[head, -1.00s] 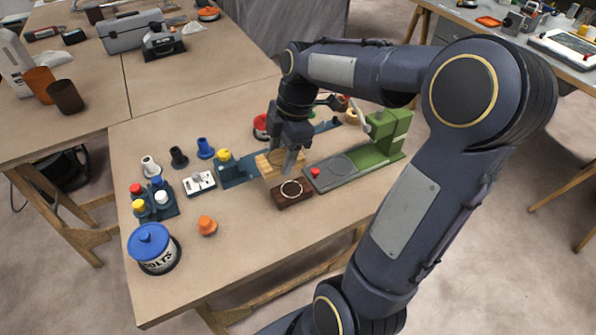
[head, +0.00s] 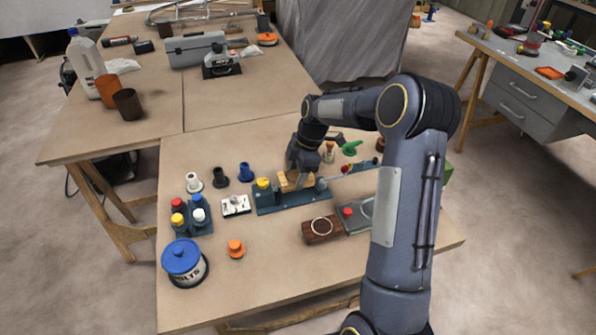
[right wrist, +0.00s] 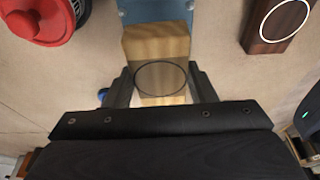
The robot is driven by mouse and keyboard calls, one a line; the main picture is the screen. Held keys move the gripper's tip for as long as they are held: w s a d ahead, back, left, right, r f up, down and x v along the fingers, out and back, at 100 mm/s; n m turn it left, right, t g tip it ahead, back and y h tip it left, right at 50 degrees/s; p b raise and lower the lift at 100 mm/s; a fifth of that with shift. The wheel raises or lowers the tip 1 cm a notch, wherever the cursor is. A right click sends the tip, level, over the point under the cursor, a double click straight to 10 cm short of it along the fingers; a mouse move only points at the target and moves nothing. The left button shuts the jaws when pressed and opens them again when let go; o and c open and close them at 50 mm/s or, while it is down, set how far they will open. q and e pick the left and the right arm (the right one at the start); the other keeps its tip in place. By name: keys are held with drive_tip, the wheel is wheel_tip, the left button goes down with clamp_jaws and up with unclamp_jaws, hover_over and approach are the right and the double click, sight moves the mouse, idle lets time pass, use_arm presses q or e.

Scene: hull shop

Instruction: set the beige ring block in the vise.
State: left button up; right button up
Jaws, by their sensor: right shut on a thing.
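The beige ring block (head: 295,181) is a pale wooden block with a dark ring on its face. My right gripper (head: 303,176) is shut on it. In the right wrist view the block (right wrist: 155,45) lies between the two fingers (right wrist: 160,85), its far end against or over a blue part of the vise (right wrist: 155,10). The blue-grey vise (head: 290,198) lies along the table, with a yellow knob at its left end. The block is at the middle of the vise; I cannot tell whether it is seated or just above. My left gripper is out of view.
A dark brown ring block (head: 322,232) sits in front of the vise, beside a grey base with a red button (head: 347,212). Coloured plugs (head: 245,171), a white switch box (head: 236,205) and a blue-lidded bolts tin (head: 184,262) stand left. The front middle is clear.

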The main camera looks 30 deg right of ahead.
drive_tip(key=shift+f+b, duration=0.8)
drive_tip(key=shift+f, duration=0.9)
drive_tip(key=shift+f+b, duration=0.6)
drive_tip(key=shift+b, duration=0.05)
idle(0.3)
drive_tip(key=o, duration=0.7)
drive_tip(key=shift+o, duration=0.2)
drive_tip(key=shift+p+v, duration=3.5)
drive_tip(key=shift+v, duration=2.05)
drive_tip(key=shift+a, duration=0.15)
